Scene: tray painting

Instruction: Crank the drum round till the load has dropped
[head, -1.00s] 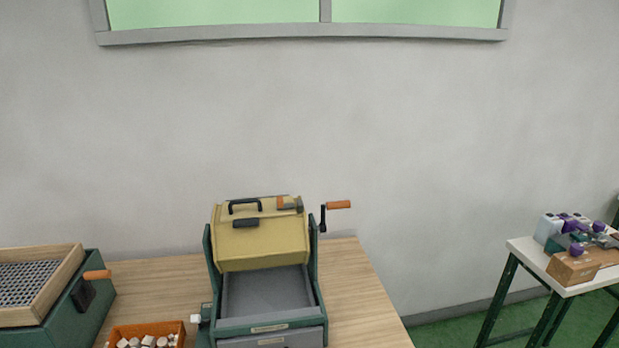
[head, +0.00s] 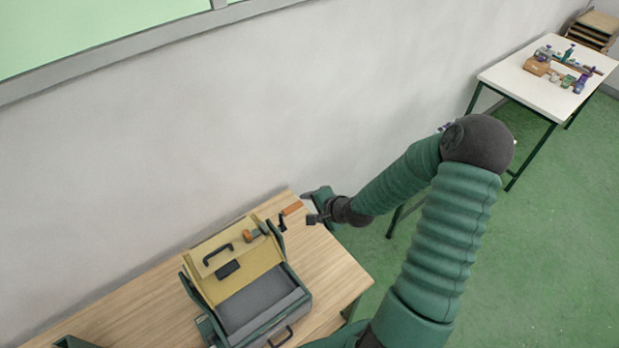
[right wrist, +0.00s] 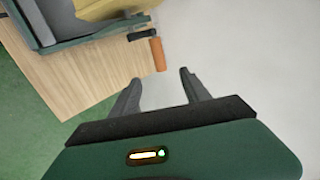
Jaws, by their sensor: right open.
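The yellow drum (head: 256,262) sits in a green-framed machine on the wooden table. Its crank has a dark arm (head: 282,222) and an orange handle (head: 292,208) on the right side. The handle also shows in the right wrist view (right wrist: 158,54). My right gripper (head: 309,206) is open and empty, just right of the handle. In the right wrist view its fingertips (right wrist: 160,77) point towards the handle, which lies slightly beyond them, apart from both. A grey tray (head: 258,305) lies in front of the drum. I cannot make out the load. My left gripper is not in view.
The wooden table (head: 325,262) is bare right of the machine, and the wall (head: 150,150) stands close behind. A white table (head: 525,95) with several small items stands far right, over green floor (head: 560,220).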

